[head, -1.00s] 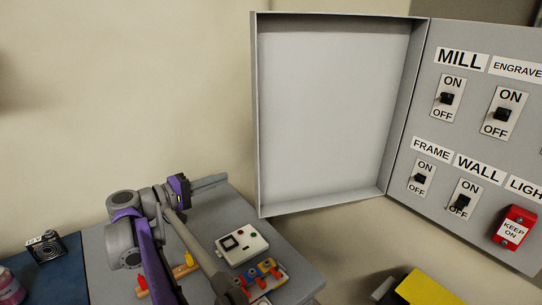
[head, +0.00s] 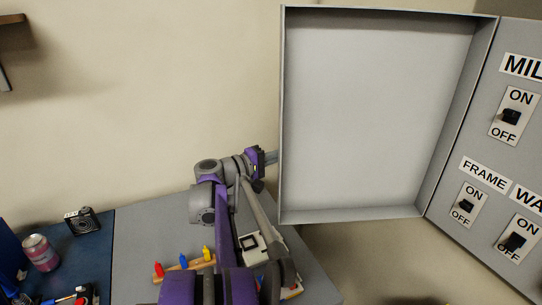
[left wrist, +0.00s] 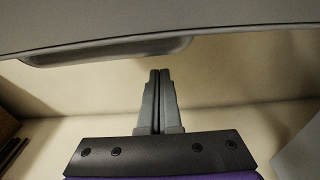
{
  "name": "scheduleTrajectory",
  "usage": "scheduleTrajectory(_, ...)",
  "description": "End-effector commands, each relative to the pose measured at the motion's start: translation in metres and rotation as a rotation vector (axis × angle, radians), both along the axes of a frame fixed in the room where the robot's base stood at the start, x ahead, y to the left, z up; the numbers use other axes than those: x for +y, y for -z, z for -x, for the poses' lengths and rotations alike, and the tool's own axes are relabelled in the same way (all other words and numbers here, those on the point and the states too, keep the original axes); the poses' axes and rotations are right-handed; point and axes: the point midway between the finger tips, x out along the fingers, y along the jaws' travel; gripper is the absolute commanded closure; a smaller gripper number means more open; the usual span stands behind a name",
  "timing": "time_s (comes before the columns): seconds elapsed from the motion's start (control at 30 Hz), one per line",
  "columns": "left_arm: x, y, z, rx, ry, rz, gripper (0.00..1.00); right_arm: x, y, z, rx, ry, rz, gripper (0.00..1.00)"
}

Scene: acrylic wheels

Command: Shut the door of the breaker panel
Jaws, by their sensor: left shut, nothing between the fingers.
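The breaker panel (head: 490,185) is at the right of the head view, with labelled switches. Its grey door (head: 375,110) stands wide open to the left, its hollow inner side facing me. My left gripper (head: 271,157) is at the door's free left edge. Its fingertips end at or behind that edge; I cannot tell whether they touch. In the left wrist view the fingers (left wrist: 160,75) are shut together and empty, just below a grey edge with a rounded lip that looks like the door (left wrist: 150,28). My right gripper is not in view.
Below the door is a grey tabletop (head: 140,235) with a white boxy device (head: 250,245) and colored pegs on a wooden strip (head: 185,266). A camera (head: 82,221) and a pink can (head: 40,252) stand on a blue surface at left. A shelf (head: 14,45) is at upper left.

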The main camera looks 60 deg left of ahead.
Motion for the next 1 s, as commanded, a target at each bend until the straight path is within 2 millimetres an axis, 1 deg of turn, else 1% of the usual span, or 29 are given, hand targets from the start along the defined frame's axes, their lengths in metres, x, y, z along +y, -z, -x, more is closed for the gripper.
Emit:
scheduleTrajectory(0.03,-0.009,-0.001,0.010,0.000,-0.005,-0.001,1.00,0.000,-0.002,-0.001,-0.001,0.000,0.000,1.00)
scheduleTrajectory(0.1,-0.016,0.000,0.015,0.000,-0.005,-0.001,1.00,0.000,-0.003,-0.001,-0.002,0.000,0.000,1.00)
scheduleTrajectory(0.3,-0.029,0.000,0.024,0.000,-0.003,-0.001,1.00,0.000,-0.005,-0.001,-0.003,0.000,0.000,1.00)
scheduleTrajectory(0.77,-0.030,0.001,0.025,0.000,-0.005,-0.001,1.00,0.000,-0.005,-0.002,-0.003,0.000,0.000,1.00)
scheduleTrajectory(1.0,-0.033,0.000,0.026,0.000,-0.024,-0.001,1.00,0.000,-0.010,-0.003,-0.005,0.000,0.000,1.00)
